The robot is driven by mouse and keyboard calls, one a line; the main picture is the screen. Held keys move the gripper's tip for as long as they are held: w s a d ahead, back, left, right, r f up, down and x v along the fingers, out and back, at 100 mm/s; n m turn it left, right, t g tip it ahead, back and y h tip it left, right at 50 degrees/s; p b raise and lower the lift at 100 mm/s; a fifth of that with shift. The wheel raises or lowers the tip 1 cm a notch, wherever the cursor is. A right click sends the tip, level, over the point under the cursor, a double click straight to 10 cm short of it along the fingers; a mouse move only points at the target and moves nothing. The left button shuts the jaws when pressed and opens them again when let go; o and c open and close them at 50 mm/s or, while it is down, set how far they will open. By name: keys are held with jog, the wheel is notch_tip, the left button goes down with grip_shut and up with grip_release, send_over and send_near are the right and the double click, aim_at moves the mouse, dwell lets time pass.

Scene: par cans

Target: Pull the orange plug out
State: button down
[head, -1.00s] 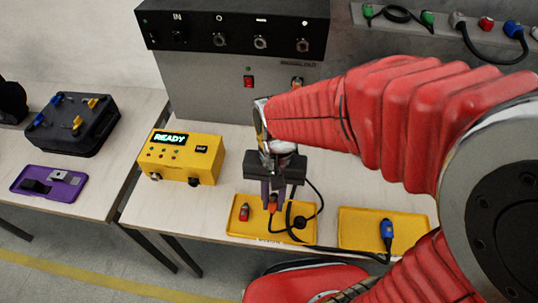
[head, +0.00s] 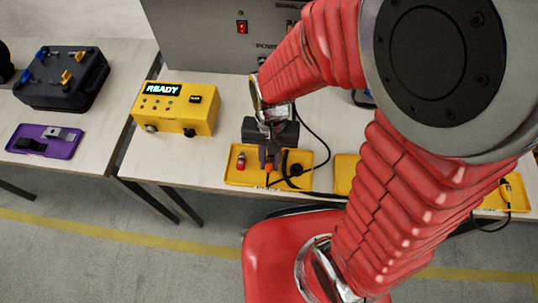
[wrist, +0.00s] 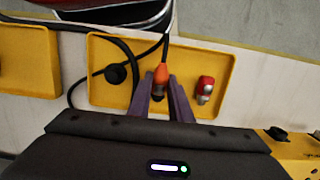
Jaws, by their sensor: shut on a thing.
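The orange plug (head: 268,167) is at the yellow tray (head: 239,179), below my gripper. It also shows in the wrist view (wrist: 161,75), with a black cable running from its far end. My gripper (head: 267,157) points down over the tray. Its purple fingers (wrist: 170,95) are closed around the plug's near part, which they partly hide. I cannot tell whether the plug is lifted off the tray.
A red connector (head: 241,160) stands beside the plug in the tray; a black round part (head: 296,170) with looped cable lies on the other side. The yellow READY box (head: 175,108) is behind left. My arm hides much of the right-hand tray (head: 345,172).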

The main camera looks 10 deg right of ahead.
aim_at(270, 157)
jog(key=c, duration=1.5)
grip_release()
jog(key=shift+c, duration=0.2)
notch_tip(270, 157, up, 14)
jog(key=w, duration=0.1)
jog(key=shift+w+d+f, duration=0.2)
jog(key=shift+w+d, duration=0.05)
jog(key=shift+w, duration=0.15)
